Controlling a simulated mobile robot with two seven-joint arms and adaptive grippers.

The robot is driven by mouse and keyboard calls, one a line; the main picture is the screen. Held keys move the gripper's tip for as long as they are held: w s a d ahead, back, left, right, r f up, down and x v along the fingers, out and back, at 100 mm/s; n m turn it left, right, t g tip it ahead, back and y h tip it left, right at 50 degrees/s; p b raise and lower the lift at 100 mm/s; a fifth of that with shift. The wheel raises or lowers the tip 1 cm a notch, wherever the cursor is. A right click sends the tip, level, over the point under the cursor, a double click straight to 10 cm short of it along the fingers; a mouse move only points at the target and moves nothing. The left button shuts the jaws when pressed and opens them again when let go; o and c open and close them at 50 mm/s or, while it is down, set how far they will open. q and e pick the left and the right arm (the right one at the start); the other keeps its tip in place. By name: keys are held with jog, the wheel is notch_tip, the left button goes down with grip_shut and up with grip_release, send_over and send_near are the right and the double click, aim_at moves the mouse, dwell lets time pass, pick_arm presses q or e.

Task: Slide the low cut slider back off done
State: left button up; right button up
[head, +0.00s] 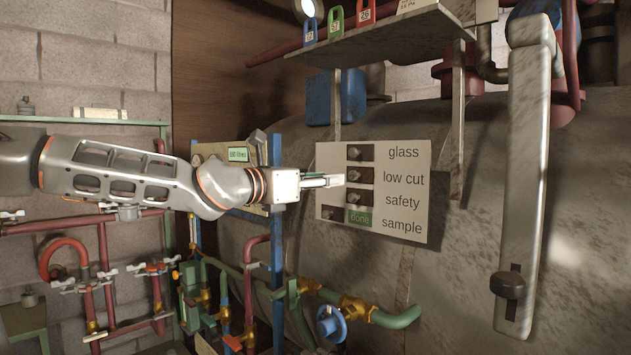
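A white panel (407,217) on the tank carries rows marked glass, low cut, safety and sample. The low cut slider (360,175) is a dark plate with a small knob, and no green shows in its row. The glass slider (361,153) and safety slider (361,196) stand in line with it. The sample slider (330,213) stands further left, with a green "done" (360,218) bare beside it. My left gripper (338,180) points right, its fingers together, at the left end of the low cut slider. I cannot tell whether they touch. My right gripper is out of view.
A shelf (385,35) with coloured tags overhangs the panel. A long metal lever (525,170) hangs at the right. A blue post (277,215) stands behind my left wrist, with pipes and valves (355,308) below. The space between panel and lever is clear.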

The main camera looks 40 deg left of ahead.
pick_arm(q)
jog(key=shift+s, duration=1.25)
jog(key=shift+s+f, duration=0.1)
